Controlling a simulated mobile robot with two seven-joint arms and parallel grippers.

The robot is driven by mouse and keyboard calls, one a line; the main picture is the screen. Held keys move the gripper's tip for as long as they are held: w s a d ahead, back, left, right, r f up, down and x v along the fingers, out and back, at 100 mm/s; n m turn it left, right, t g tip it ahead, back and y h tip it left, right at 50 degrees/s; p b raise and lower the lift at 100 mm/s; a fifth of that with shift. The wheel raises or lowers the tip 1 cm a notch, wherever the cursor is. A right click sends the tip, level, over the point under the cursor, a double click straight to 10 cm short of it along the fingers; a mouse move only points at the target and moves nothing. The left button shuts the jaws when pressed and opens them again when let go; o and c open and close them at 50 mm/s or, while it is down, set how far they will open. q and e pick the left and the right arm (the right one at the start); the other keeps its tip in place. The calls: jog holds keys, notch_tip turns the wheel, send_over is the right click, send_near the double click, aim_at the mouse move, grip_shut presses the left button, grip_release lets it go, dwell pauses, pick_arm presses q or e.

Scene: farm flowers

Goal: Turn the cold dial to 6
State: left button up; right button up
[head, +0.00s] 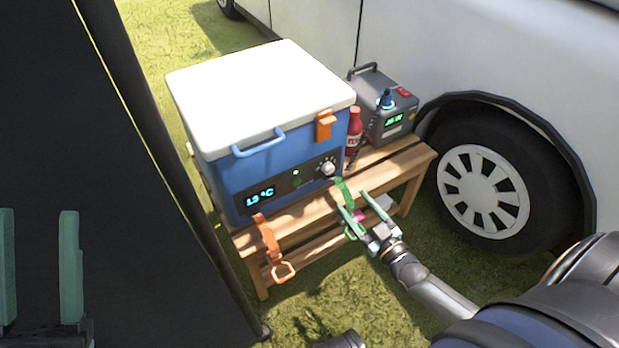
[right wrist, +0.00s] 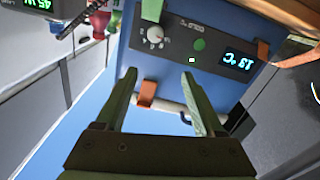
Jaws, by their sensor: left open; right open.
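The cold dial (head: 328,167) is a small pale round knob on the dark front panel of a blue cooler (head: 228,180) with a white lid. It also shows in the right wrist view, upside down (right wrist: 154,37), with marks around it too small to read. A lit display (head: 260,196) on the panel seems to read 13 °C. My right gripper (head: 352,201) is open and empty, in front of the panel and below the dial; in its wrist view the dial lies beyond the fingertips (right wrist: 159,73), apart from them. My left gripper (head: 38,213) is open and empty at the far left.
The cooler stands on a wooden bench (head: 405,168) beside a red bottle (head: 354,132) and a grey power box (head: 385,115). An orange strap (head: 268,240) and a green strap (head: 342,189) hang at the front. A white van (head: 520,60) stands behind; a dark panel (head: 100,150) fills the left.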

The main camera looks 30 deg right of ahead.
aim_at(330, 171)
jog(key=shift+h, duration=0.3)
jog(key=w+b, duration=0.1)
jog(key=w, duration=0.2)
jog(key=w+f+b, duration=0.1)
jog(key=w+b, duration=0.1)
jog(key=w, duration=0.2)
jog(key=w+d+f+b, duration=0.1)
jog(key=w, duration=0.3)
jog(key=shift+w, duration=0.2)
pick_arm(q)
jog(key=shift+n, duration=0.4)
jog(key=shift+f+b, duration=0.3)
jog(key=shift+f, duration=2.05)
pick_arm(e)
jog(key=shift+w, duration=0.6)
jog(key=shift+c, duration=0.2)
grip_shut()
